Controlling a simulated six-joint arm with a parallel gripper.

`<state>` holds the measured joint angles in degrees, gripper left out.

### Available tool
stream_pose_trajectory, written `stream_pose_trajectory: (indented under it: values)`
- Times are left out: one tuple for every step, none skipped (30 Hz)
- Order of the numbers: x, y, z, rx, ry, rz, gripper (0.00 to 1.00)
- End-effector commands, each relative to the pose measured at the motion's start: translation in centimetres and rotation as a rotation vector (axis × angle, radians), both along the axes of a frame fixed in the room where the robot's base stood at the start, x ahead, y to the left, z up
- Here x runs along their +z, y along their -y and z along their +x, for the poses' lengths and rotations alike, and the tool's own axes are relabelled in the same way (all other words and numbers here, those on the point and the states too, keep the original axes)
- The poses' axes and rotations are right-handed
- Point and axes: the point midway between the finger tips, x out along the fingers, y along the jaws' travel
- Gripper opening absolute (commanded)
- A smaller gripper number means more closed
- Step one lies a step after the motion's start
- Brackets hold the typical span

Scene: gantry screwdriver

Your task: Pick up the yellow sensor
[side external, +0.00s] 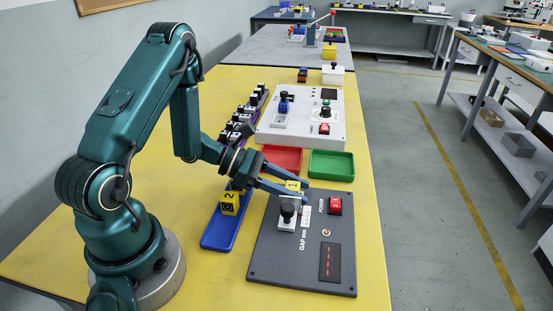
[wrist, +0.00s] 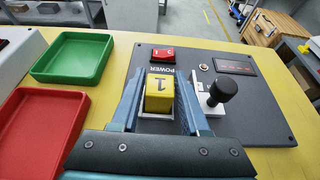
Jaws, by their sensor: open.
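A yellow block marked 1 (wrist: 158,94), which fits the yellow sensor, stands at a white-edged spot on the dark grey control panel (side external: 265,262). It also shows in the side view (side external: 293,186), partly covered by my fingers. My gripper (wrist: 160,88) is open, with one finger on each side of this block; I cannot tell whether either finger touches it. In the side view my gripper (side external: 300,189) reaches low over the panel's far left part. A second yellow block, marked 2 (side external: 229,204), stands on the blue tray (side external: 214,239) left of the panel.
The panel carries a black-knobbed lever (wrist: 222,91), a red switch (wrist: 163,55) and a display (wrist: 234,67). A red tray (wrist: 38,133) and a green tray (wrist: 73,59) lie beyond the panel. A white control box (side external: 300,115) stands behind them.

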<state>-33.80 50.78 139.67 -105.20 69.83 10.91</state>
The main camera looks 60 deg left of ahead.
Motion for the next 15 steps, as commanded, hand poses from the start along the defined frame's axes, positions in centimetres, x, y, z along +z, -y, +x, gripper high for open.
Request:
stream_pose_trajectory:
  values:
    - [-0.3, 0.5, 0.4, -0.006, 0.0, 0.0, 0.45]
    - [-0.4, 0.8, 0.7, -0.006, 0.0, -0.001, 0.45]
    - [-0.6, 1.0, 0.9, -0.006, 0.0, -0.002, 0.45]
    - [-0.6, 1.2, 1.1, -0.005, 0.0, -0.001, 0.45]
    - [-0.7, 1.3, 1.3, -0.004, 0.0, -0.001, 0.45]
    - [-0.8, 1.5, 1.4, -0.003, 0.001, -0.002, 0.45]
    - [-0.9, 1.6, 1.6, -0.002, 0.001, -0.001, 0.45]
    - [-0.9, 1.6, 1.6, -0.001, 0.0, -0.001, 0.45]
    - [-1.0, 1.7, 1.7, -0.001, 0.0, -0.001, 0.45]
    - [-1.0, 1.7, 1.7, -0.001, 0.0, -0.001, 0.45]
    - [-1.0, 1.7, 1.7, 0.0, 0.001, -0.001, 0.45]
    - [-1.0, 1.7, 1.7, 0.0, 0.001, -0.001, 0.45]
    - [-1.0, 1.7, 1.7, 0.001, 0.001, 0.0, 0.45]
    - [-1.0, 1.7, 1.7, 0.001, 0.001, 0.0, 0.45]
    - [-1.0, 1.7, 1.7, 0.001, 0.001, 0.0, 0.45]
